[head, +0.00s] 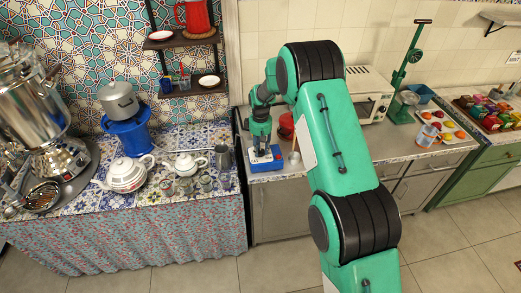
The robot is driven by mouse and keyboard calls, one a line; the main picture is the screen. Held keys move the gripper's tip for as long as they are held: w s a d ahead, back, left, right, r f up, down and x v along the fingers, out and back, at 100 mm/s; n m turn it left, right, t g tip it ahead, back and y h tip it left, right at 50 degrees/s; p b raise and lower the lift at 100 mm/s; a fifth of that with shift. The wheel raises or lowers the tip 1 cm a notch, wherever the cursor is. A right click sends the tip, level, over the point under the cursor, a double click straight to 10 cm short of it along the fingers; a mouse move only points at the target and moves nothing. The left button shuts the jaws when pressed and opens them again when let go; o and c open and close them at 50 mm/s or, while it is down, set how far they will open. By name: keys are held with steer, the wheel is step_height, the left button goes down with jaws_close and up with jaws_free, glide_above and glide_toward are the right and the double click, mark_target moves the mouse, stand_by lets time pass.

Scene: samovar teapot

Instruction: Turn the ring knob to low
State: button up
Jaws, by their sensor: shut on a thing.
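A low blue unit (266,165) with a pale upper face sits at the front left edge of the right counter in the head view. My gripper (262,150) points down at the top of this unit, its fingers shut. The ring knob is hidden by the fingers and too small to make out, so its setting cannot be read. The fingers appear to be closed around it. My green arm reaches over from the right.
A red pot (286,126) stands close behind my gripper, partly covered by my arm. A white oven (369,97) is further right.

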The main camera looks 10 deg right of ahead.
mark_target(260, 151)
steer(key=m, duration=0.3)
steer(key=shift+m, duration=0.4)
steer(key=m, duration=0.4)
stand_by(0.3)
steer(key=o, duration=1.2)
steer(key=shift+c, duration=0.2)
step_height(260, 151, up, 12)
steer(key=shift+c, duration=0.5)
